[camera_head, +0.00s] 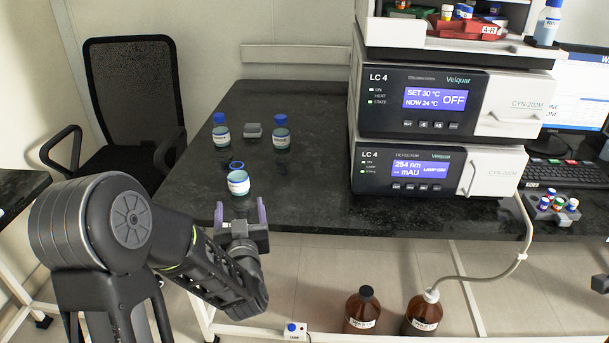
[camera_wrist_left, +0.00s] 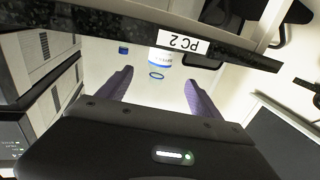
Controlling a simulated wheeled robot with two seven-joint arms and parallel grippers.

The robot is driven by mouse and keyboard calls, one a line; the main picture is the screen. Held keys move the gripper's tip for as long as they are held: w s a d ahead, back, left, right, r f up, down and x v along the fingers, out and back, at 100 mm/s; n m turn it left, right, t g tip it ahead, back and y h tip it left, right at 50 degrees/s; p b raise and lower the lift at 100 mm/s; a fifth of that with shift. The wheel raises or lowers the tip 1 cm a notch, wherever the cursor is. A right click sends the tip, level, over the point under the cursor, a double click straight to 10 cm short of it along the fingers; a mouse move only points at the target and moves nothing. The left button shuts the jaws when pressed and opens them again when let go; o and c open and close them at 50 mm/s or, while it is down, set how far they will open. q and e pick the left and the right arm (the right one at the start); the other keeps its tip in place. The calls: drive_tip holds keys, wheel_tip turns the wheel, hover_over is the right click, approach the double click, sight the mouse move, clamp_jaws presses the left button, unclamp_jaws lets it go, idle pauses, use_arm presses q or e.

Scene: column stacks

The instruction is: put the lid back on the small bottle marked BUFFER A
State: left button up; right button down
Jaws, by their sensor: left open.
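A small open-looking bottle (camera_head: 238,184) with a white label stands upright near the table's front edge. A blue lid-like ring (camera_head: 237,165) shows just behind its top; I cannot tell whether they touch. Two similar bottles with blue caps stand farther back, one at left (camera_head: 221,135) and one at right (camera_head: 281,136). Their label text is too small to read, so I cannot tell which is BUFFER A. My left gripper (camera_head: 240,209) is open and empty, in front of the near bottle at the table edge. Its purple fingers also show in the wrist view (camera_wrist_left: 158,80).
A small grey block (camera_head: 253,130) sits between the capped bottles. Two stacked instruments (camera_head: 440,172) stand to the right. Brown bottles (camera_head: 362,311) are on the floor below. The dark tabletop (camera_head: 310,185) is clear between the bottles and the instruments.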

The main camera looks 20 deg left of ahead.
sight(238, 182)
use_arm(q)
drive_tip(key=shift+x, duration=3.05)
drive_tip(key=shift+w+a, duration=0.1)
use_arm(e)
drive_tip(key=shift+r, duration=0.1)
use_arm(q)
drive_tip(key=x, duration=0.5)
drive_tip(key=shift+r, duration=0.1)
drive_tip(key=shift+c, duration=0.2)
clamp_jaws()
drive_tip(key=shift+r, duration=0.15)
use_arm(e)
drive_tip(key=shift+r, duration=0.1)
use_arm(q)
wheel_tip(238, 182, up, 10)
drive_tip(key=shift+f+p, duration=0.1)
drive_tip(key=shift+p, duration=0.8)
use_arm(e)
drive_tip(key=shift+r, duration=0.75)
